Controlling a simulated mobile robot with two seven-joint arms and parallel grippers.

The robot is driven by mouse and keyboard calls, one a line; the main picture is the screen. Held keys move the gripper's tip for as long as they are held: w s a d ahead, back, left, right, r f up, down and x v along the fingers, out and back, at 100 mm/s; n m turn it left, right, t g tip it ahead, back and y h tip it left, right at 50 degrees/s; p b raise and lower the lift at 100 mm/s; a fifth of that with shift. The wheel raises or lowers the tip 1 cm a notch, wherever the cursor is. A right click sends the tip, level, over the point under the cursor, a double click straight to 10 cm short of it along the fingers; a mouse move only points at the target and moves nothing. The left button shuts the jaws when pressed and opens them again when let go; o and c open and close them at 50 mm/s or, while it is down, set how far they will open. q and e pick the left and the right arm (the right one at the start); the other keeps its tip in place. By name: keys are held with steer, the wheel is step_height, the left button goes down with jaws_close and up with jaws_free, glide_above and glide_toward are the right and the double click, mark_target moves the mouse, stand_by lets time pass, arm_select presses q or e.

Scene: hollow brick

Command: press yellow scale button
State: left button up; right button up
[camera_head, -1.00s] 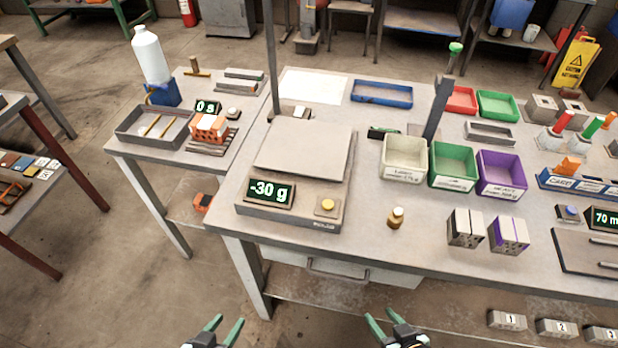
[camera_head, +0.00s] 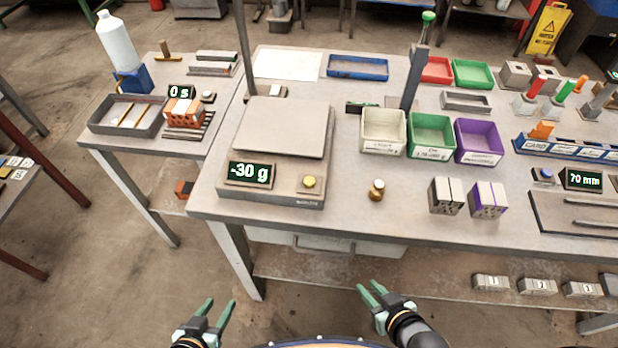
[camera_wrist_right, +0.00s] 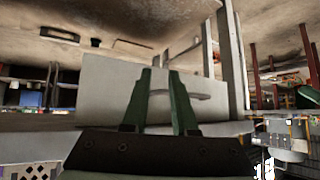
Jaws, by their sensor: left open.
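The scale (camera_head: 262,190) stands at the left end of the main table, with a bare grey plate (camera_head: 285,125) on top. Its display (camera_head: 249,173) reads -30 g. The round yellow button (camera_head: 309,182) is on the scale's front right corner. My left gripper (camera_head: 217,308) is open and empty, low in front of the table, apart from the scale. My right gripper (camera_head: 370,292) is open and empty, also in front of the table and lower than its top. In the right wrist view its two green fingers (camera_wrist_right: 163,85) point at the drawer front (camera_wrist_right: 100,85) under the table.
A small brass weight (camera_head: 377,190) stands right of the scale. Cream (camera_head: 383,146), green (camera_head: 431,150) and purple (camera_head: 478,156) bins stand behind it. Two hollow bricks (camera_head: 446,196) stand farther right. A thin post (camera_head: 245,55) rises behind the scale.

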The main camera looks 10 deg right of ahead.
jaws_close()
stand_by(1.4)
